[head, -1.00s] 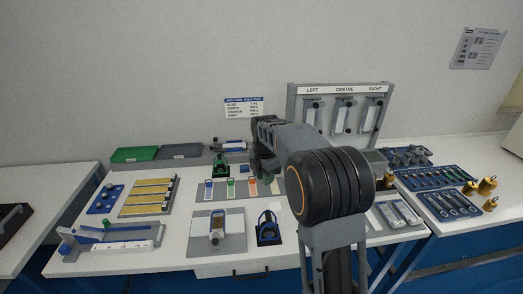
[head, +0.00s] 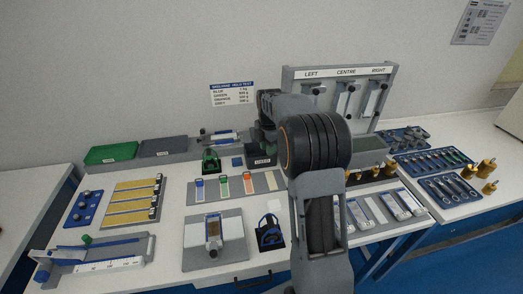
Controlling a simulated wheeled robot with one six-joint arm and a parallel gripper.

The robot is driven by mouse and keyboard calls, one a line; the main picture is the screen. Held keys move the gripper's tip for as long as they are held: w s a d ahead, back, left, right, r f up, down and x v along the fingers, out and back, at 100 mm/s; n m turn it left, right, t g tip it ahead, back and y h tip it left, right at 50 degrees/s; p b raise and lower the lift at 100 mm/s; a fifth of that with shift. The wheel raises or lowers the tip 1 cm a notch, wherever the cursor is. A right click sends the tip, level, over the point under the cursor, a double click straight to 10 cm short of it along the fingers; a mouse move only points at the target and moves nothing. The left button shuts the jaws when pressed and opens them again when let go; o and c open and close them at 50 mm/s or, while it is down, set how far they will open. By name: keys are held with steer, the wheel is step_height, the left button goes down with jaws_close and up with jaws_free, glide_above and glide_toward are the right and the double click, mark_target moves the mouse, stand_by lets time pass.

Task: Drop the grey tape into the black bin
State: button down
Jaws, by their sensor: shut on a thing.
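My gripper (head: 268,128) is at the far side of the bench, directly above the black bin (head: 262,161), which has a white label on its front. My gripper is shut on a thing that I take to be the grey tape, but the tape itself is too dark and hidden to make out. A grey board (head: 236,190) in front of the bin holds a blue strip (head: 199,190), a green strip (head: 224,187) and an orange strip (head: 249,184). No grey strip shows clearly on it.
A rack (head: 340,73) labelled left, centre and right stands close to the right of my gripper. Green (head: 110,152) and grey (head: 163,146) trays lie at the back left. A blue-handled tool (head: 269,232) stands near the front edge. My arm hides part of the bench.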

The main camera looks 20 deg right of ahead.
steer(key=w+f, duration=0.1)
steer(key=w, duration=0.1)
steer(key=w+d+f+p, duration=0.1)
steer(key=w, duration=0.3)
steer(key=shift+d+f+p, duration=0.15)
steer(key=shift+f+p, duration=0.25)
steer(key=w+f+p, duration=0.1)
steer(key=w+f, duration=0.3)
steer(key=f, duration=0.4)
steer(key=shift+w+d+f+p, duration=0.15)
steer(key=shift+d+f+p, duration=0.15)
steer(key=shift+d+p, duration=0.15)
steer(key=shift+f, duration=0.15)
steer(key=shift+f+b, duration=0.4)
steer(key=shift+b, duration=0.05)
steer(key=c, duration=0.9)
jaws_free()
steer(key=shift+r, duration=0.15)
